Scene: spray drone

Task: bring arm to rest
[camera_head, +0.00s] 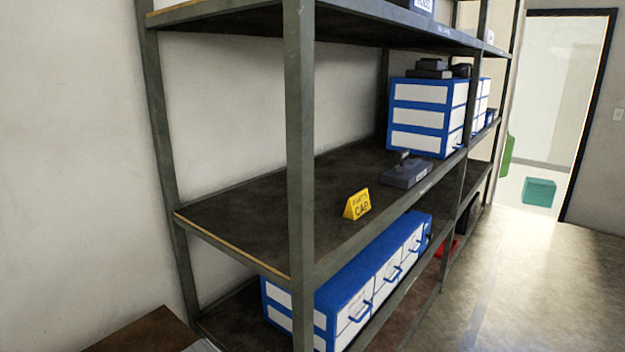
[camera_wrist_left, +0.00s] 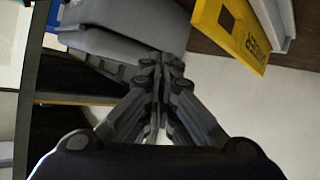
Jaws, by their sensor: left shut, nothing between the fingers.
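In the left wrist view my left gripper (camera_wrist_left: 160,68) is shut, with its fingers together and nothing between them. A grey object (camera_wrist_left: 130,22) lies just beyond its fingertips; I cannot tell whether they touch. A yellow sign (camera_wrist_left: 228,30) with dark lettering is to the upper right of the fingers. Neither gripper shows in the head view, and my right gripper is in no view.
A dark metal shelf rack (camera_head: 300,150) fills the middle of the head view. Its middle shelf bears a yellow sign (camera_head: 357,204), a dark grey device (camera_head: 406,174) and a blue-and-white drawer unit (camera_head: 425,117). Another drawer unit (camera_head: 345,275) sits below. Floor (camera_head: 540,275) at right is clear.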

